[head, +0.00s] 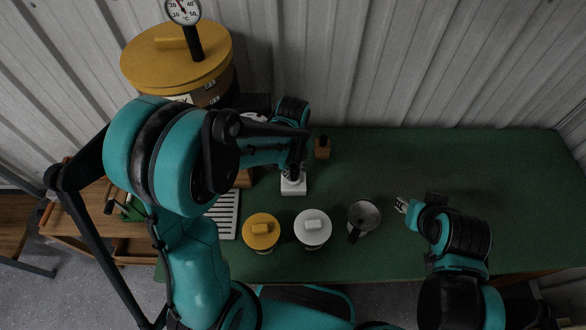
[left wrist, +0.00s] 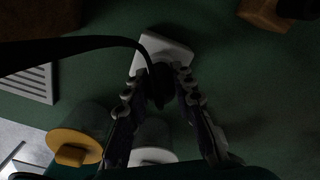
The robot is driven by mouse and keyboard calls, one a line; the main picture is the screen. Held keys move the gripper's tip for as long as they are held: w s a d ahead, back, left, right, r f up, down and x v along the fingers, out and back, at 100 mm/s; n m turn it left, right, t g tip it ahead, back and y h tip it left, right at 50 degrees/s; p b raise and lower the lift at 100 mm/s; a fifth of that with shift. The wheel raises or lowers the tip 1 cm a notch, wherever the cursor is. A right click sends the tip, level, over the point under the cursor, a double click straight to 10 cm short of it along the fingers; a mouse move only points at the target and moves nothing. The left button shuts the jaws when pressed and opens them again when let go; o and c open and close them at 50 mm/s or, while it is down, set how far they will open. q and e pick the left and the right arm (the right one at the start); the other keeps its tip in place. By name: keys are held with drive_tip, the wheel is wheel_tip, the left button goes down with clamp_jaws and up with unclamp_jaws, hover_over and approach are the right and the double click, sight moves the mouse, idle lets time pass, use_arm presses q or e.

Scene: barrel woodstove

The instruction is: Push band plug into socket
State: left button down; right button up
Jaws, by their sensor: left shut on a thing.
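A white socket block (head: 293,187) lies on the green table below my left gripper (head: 294,168) in the head view. It also shows in the left wrist view (left wrist: 172,50), partly covered by the gripper and what it holds. My left gripper, in the left wrist view (left wrist: 159,88), is shut on a dark plug (left wrist: 160,84) with a black cable arching off to the left. The plug is over or at the near edge of the white block; I cannot tell whether it is inside. My right gripper (head: 402,206) is low at the table's right; its jaw opening is unclear.
A yellow-lidded jar (head: 261,232), a white-lidded jar (head: 312,229) and a grey cup (head: 363,216) stand at the front edge. A wooden block (head: 322,148) is behind. The barrel stove (head: 178,58) stands back left. The table's right (head: 500,170) is clear.

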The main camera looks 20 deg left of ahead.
use_arm(q)
drive_tip(key=shift+f, duration=0.3)
drive_tip(key=c, duration=1.2)
unclamp_jaws()
drive_tip(key=shift+r+p, duration=2.15)
drive_tip(key=shift+r, duration=0.9)
